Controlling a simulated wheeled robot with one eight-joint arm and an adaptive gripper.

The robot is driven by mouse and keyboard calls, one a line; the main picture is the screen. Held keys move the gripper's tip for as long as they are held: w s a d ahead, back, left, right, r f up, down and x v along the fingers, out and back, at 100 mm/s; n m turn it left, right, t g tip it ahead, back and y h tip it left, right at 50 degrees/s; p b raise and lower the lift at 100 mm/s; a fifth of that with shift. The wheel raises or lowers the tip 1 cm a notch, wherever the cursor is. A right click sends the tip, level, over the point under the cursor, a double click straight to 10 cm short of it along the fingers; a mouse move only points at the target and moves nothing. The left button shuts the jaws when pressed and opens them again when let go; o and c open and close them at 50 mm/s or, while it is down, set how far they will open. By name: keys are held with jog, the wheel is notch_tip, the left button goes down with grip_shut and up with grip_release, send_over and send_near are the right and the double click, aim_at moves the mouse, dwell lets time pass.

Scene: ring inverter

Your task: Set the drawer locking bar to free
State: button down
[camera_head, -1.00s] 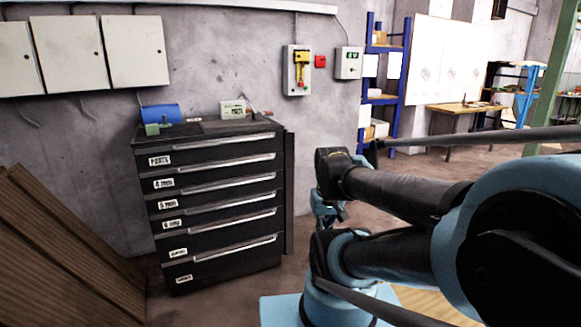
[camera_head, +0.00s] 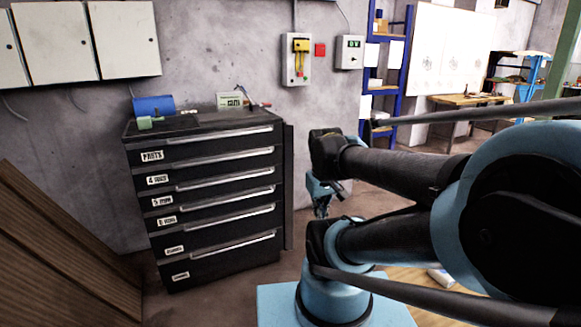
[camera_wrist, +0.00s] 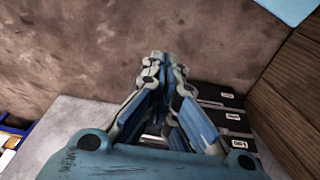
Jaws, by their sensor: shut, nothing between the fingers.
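The black drawer cabinet (camera_head: 210,205) stands against the wall left of centre in the head view. All its drawers look shut, with light handles and white labels. A tall dark upright strip (camera_head: 288,190) runs along its right front edge and looks like the locking bar; its setting cannot be read. My gripper (camera_wrist: 157,58) is shut and empty in the wrist view. In the head view part of it (camera_head: 321,200) shows beneath my arm, right of the strip and apart from it in the picture. Labelled drawers (camera_wrist: 222,118) also show in the wrist view, right of the fingers.
A blue cylinder (camera_head: 153,105) and small items lie on the cabinet top. Brown wooden boards (camera_head: 60,255) stand at the left. A yellow-handled switch box (camera_head: 297,60) and a display box (camera_head: 349,52) hang on the wall. Blue shelving (camera_head: 391,75) stands behind my arm.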

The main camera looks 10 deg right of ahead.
jog(key=w+r+n+t+h, duration=0.1)
jog(key=w+r+n, duration=0.1)
jog(key=w+n, duration=0.65)
jog(key=w+r+n+t+h, duration=0.1)
jog(key=w+r+n, duration=0.3)
jog(key=w, duration=0.8)
jog(key=n+t+h, duration=0.1)
jog(key=n+t, duration=0.3)
jog(key=n, duration=1.2)
send_near(293, 167)
jog(key=s+a+r, duration=0.3)
jog(key=s+r, duration=0.1)
jog(key=s, duration=0.4)
jog(key=shift+n, duration=0.25)
jog(key=x, duration=0.4)
jog(key=w+r+x, duration=0.1)
jog(key=x, duration=0.7)
jog(key=shift+w+d, duration=0.2)
jog(key=shift+w, duration=0.2)
jog(key=shift+w+d+r, duration=0.1)
jog(key=shift+w+d, duration=0.15)
jog(key=shift+w, duration=0.4)
